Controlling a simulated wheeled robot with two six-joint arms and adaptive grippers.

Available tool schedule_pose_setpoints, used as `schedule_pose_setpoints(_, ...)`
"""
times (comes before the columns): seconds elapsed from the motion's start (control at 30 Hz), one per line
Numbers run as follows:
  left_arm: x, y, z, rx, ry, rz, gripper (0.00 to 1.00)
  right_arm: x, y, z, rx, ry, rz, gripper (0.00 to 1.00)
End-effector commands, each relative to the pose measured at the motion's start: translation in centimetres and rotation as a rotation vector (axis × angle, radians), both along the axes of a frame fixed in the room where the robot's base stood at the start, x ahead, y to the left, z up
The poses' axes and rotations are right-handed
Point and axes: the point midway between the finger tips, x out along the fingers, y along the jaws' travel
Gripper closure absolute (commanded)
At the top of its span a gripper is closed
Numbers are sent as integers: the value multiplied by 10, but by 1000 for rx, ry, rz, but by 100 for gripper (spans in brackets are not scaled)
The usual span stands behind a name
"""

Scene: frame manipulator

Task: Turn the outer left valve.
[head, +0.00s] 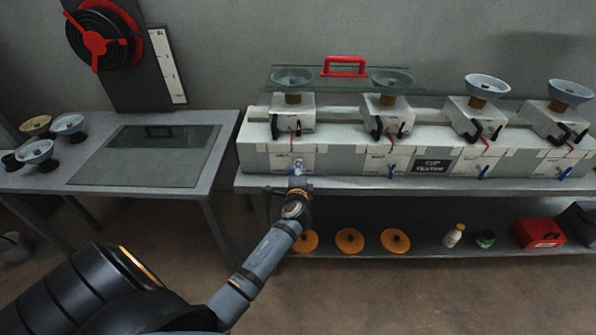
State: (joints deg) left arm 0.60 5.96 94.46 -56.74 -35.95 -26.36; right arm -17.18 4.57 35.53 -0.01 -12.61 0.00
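A row of small valves with blue handles runs along the front of the long grey test bench (340,160). The outer left valve (298,167) is at the bench's left end, below the leftmost cup stand. Its lower part is hidden by my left gripper (297,184). My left gripper points at the bench front, right at or just below this valve. I see it from behind, so its fingertips and any contact with the valve are unclear. The other valves (391,171), (483,172) and (564,174) have handles hanging down at a slant. My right gripper is not in view.
Cup stands (295,112) with bowls top the bench; a glass panel with a red handle (344,66) stands behind. The shelf below holds orange discs (350,241), bottles and a red box (538,232). A side table (222,140) with bowls stands left.

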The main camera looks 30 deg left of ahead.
Motion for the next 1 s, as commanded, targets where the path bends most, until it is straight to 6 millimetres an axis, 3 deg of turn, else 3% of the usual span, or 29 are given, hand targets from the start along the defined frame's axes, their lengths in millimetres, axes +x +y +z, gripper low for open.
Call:
schedule_pose_setpoints(0.27, -4, -3, 1, 0, -1, -1, 63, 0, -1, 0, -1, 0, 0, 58)
schedule_pose_setpoints(0.7, -83, -51, 19, -5, 1, 2, 63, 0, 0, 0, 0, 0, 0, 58)
schedule_pose_setpoints(1.0, -100, -62, 24, 1, -1, 0, 63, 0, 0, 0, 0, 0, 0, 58)
